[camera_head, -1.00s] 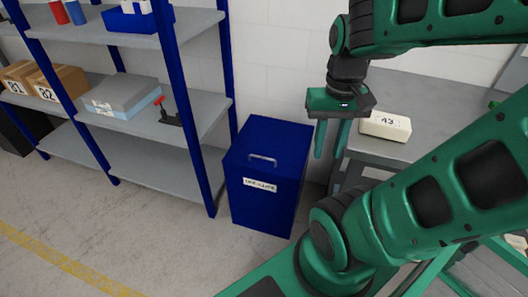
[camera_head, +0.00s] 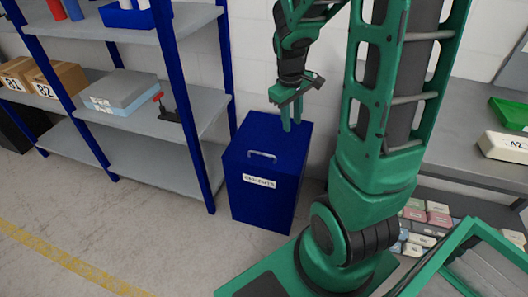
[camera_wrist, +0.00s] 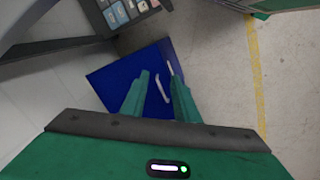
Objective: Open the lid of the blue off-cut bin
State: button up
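The blue off-cut bin (camera_head: 262,196) stands on the floor between the shelf rack and my arm. Its lid (camera_head: 280,138) is closed, with a pale bar handle (camera_head: 262,155) near the front edge and a white label (camera_head: 259,181) on the front. My gripper (camera_head: 292,124) points down above the rear right part of the lid. In the wrist view its two fingers (camera_wrist: 158,92) are apart with nothing between them that they grip. The handle (camera_wrist: 162,89) shows beyond the fingers, towards the right one. The exact height above the lid is hard to tell.
A blue-posted shelf rack (camera_head: 187,140) stands close at the bin's left. A grey table (camera_head: 465,130) with a pale block (camera_head: 504,147) is at the right. Coloured blocks (camera_head: 428,217) lie low behind my arm. Floor in front of the bin is clear.

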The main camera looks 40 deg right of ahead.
jog(key=w+f+n, duration=0.4)
jog(key=w+f, duration=0.4)
jog(key=n+t, duration=0.1)
jog(key=n, duration=0.1)
send_near(265, 155)
jog(key=f, duration=0.2)
jog(key=w+d+f, duration=0.1)
jog(key=f, duration=0.4)
jog(key=shift+w+d, duration=0.15)
jog(key=shift+d, duration=0.1)
jog(key=shift+c, duration=0.7)
grip_shut()
